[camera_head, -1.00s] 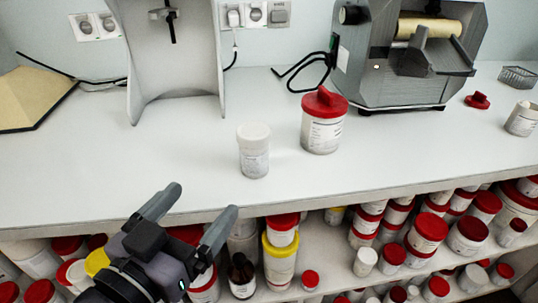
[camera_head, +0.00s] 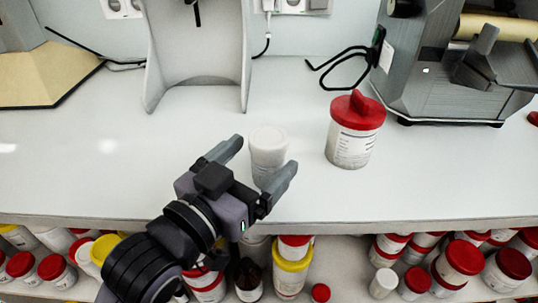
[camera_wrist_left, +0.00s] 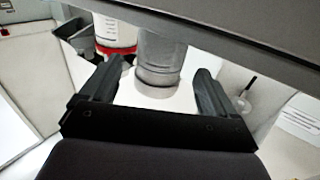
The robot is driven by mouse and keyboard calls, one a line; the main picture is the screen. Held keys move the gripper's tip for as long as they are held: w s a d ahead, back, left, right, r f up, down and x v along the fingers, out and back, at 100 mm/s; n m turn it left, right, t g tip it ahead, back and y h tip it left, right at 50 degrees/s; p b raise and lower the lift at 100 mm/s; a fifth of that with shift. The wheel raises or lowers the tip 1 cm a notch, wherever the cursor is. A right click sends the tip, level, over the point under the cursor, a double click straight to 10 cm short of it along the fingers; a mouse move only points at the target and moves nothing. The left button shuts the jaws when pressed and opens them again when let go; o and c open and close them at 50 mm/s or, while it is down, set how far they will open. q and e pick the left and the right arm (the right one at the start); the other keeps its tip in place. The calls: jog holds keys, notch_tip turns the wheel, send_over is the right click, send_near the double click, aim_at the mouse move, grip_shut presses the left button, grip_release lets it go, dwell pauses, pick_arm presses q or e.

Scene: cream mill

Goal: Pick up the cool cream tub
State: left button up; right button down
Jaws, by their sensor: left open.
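A white tub with a white lid (camera_head: 268,145) stands upright on the counter. A larger white tub with a red lid (camera_head: 355,131) stands to its right. I cannot read which label marks the cool cream. My left gripper (camera_head: 259,158) is open, its fingers on either side of the white-lidded tub, partly hiding its lower body. In the left wrist view, a pale tub (camera_wrist_left: 160,60) shows between and beyond the open fingers, and the red-lidded tub (camera_wrist_left: 115,32) is to its left. I cannot tell whether the fingers touch the tub. My right gripper is not in view.
The white counter (camera_head: 440,185) has free room at front right. A grey machine (camera_head: 455,75) stands at back right, with a black cable (camera_head: 345,70) beside it. A grey stand (camera_head: 198,60) is behind. Several tubs fill the shelf below the counter edge.

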aim_at(257, 160)
pick_arm(q)
jog(key=shift+x, duration=1.6)
jog(key=shift+s, duration=0.1)
jog(key=c, duration=1.1)
jog(key=shift+r, duration=0.15)
